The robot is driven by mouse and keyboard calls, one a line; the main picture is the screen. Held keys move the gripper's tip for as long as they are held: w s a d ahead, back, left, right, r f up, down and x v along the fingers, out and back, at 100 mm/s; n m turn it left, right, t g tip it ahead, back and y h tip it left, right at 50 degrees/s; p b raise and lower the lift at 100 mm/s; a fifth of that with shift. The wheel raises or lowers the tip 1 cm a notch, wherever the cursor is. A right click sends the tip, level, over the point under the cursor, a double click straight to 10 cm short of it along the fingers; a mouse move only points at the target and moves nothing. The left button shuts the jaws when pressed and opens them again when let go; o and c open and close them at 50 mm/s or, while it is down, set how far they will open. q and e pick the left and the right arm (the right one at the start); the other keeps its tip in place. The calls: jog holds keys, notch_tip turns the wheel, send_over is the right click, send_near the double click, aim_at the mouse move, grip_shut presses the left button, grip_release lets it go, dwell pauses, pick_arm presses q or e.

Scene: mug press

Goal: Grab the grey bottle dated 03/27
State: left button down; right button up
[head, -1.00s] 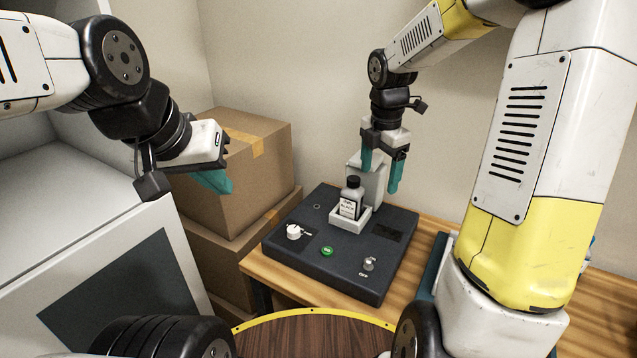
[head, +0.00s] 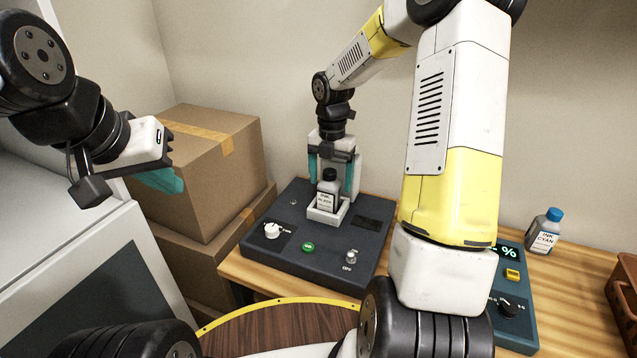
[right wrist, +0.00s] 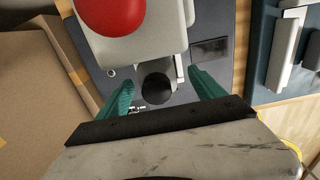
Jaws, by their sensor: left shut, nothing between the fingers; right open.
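A small bottle (head: 327,197) with a grey body, black cap and white label stands upright in a white holder (head: 318,215) on the dark machine (head: 300,262). The label's date is too small to read. My right gripper (head: 332,178) points down with its teal fingers open, one on each side of the bottle. In the right wrist view the black cap (right wrist: 157,88) lies between the open fingers (right wrist: 160,92), with gaps on both sides. My left gripper (head: 165,181) is shut and empty at the left, in front of the cardboard boxes.
A white press column (head: 357,172) with a red knob (right wrist: 110,14) stands close to the right gripper. Cardboard boxes (head: 205,175) are stacked at left. An ink bottle with a blue cap (head: 544,232), labelled cyan, stands on the wooden table at right, beside a device (head: 515,325) with a display.

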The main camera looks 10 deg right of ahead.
aim_at(329, 192)
jog(key=f, duration=0.5)
jog(key=shift+w+a, duration=0.1)
jog(key=shift+w, duration=0.1)
grip_shut()
